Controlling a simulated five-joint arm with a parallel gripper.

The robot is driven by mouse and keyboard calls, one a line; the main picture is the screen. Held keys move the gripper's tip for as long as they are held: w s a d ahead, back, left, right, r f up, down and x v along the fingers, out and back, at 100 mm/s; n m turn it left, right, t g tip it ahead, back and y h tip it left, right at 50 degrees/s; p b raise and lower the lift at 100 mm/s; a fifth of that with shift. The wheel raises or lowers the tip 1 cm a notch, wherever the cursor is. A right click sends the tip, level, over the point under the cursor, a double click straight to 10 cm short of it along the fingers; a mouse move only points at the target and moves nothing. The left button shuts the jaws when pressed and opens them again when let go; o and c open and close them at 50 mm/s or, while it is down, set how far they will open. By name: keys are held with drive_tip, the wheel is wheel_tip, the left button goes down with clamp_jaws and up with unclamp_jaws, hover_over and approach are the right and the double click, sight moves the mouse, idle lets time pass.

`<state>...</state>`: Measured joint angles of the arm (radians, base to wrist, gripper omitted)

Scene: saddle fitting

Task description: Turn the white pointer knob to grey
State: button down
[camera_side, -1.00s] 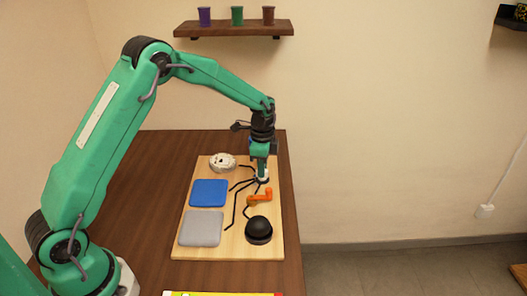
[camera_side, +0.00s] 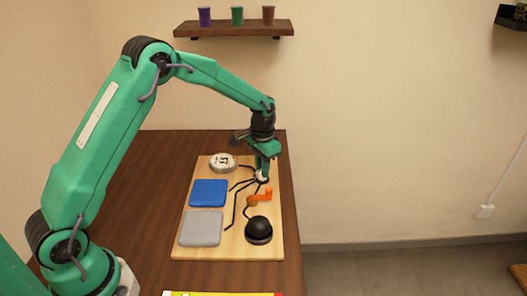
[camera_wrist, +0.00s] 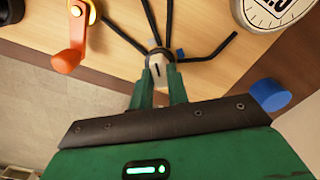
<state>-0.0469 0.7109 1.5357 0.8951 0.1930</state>
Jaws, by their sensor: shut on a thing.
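The white pointer knob (camera_side: 262,178) stands on the wooden board at the meeting point of several black lines. In the wrist view the knob (camera_wrist: 157,72) sits between my fingertips, showing a short dark mark. My gripper (camera_side: 263,173) points down and is shut on it; the fingers also show in the wrist view (camera_wrist: 160,80). Most of the knob's sides are hidden by the fingers, and I cannot tell which way the pointer faces. The grey square pad (camera_side: 202,228) lies at the board's front left, with a black line running towards it.
A blue pad (camera_side: 209,193), a white round dial (camera_side: 222,162), an orange crank (camera_side: 260,196) and a black dome (camera_side: 258,229) share the board (camera_side: 228,250). The crank (camera_wrist: 72,45) stands close to my gripper. Free table (camera_side: 140,200) lies left of the board.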

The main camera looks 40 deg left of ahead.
drive_tip(key=shift+n, duration=0.4)
drive_tip(key=c, duration=1.4)
unclamp_jaws()
drive_tip(key=shift+o, duration=0.2)
drive_tip(key=shift+r, duration=0.15)
wheel_tip(320, 180, up, 7)
drive_tip(key=shift+r, duration=0.3)
